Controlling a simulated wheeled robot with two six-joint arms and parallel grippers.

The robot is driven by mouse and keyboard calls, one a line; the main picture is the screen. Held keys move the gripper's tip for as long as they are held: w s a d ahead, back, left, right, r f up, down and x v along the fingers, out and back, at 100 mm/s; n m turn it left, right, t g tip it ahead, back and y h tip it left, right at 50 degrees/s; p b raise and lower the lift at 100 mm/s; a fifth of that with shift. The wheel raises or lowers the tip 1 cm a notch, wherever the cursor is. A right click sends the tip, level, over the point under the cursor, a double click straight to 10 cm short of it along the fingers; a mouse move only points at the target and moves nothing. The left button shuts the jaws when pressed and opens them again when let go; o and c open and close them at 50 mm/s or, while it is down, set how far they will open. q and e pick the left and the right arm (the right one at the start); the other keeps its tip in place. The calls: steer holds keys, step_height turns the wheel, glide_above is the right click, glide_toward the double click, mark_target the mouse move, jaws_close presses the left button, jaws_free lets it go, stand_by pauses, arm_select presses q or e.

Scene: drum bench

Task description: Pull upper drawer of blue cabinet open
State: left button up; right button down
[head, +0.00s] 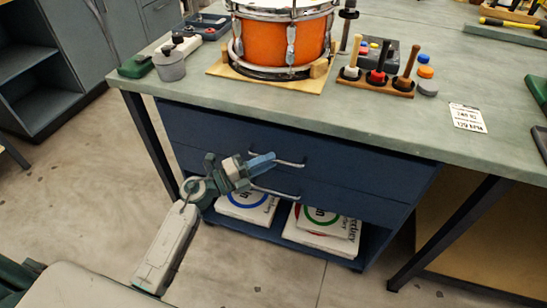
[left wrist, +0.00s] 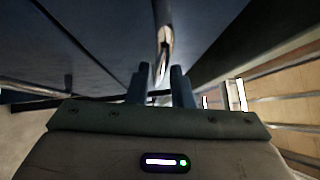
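The blue cabinet (head: 384,177) sits under the bench top, with two drawers. The upper drawer (head: 215,128) looks shut, its front flush with the cabinet. Its silver bar handle (head: 291,164) is partly hidden behind my left gripper (head: 268,162). In the left wrist view the two fingers (left wrist: 160,82) stand apart, with a handle (left wrist: 164,48) lined up with the gap between them. I cannot tell whether they touch it. The lower drawer's handle (head: 274,193) is below the gripper. My right gripper is in neither view.
The bench top (head: 420,130) overhangs the drawers. An orange drum (head: 285,42) and a wooden rack (head: 375,86) with mallets stand on it. White boxes (head: 325,232) lie on the cabinet's bottom shelf. Dark bench legs (head: 150,145) flank the cabinet. The floor in front is clear.

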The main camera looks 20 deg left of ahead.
arm_select(q)
steer(key=shift+x, duration=1.2)
jaws_close()
